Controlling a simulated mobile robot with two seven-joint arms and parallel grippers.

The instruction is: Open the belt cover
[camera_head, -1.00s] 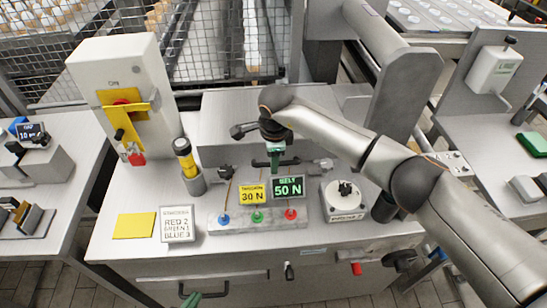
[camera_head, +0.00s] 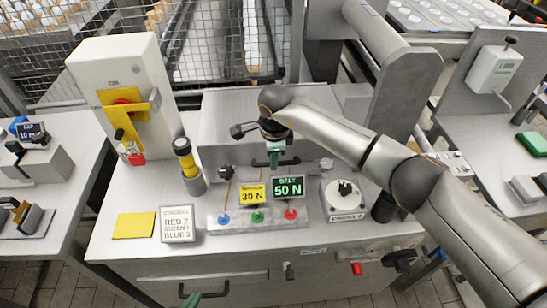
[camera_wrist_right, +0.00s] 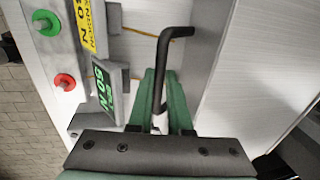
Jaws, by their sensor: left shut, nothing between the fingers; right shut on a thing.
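The belt cover (camera_head: 222,120) is a light grey metal housing at the back middle of the bench in the head view. A black bar handle (camera_head: 290,162) is on its front. My right gripper (camera_head: 275,160) reaches down over the cover and is shut on this handle. In the right wrist view the black handle (camera_wrist_right: 164,65) passes between the green fingers (camera_wrist_right: 160,100). My left gripper (camera_head: 190,300) shows only as green tips at the bottom edge, shut and empty, well in front of the cover.
Tension and belt displays (camera_head: 288,188) stand just in front of the cover, above red, green and blue buttons (camera_head: 257,216). A yellow-black post (camera_head: 187,160) and a switch box (camera_head: 122,75) are left. A round dial (camera_head: 344,198) is right. My right arm crosses above the bench's right side.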

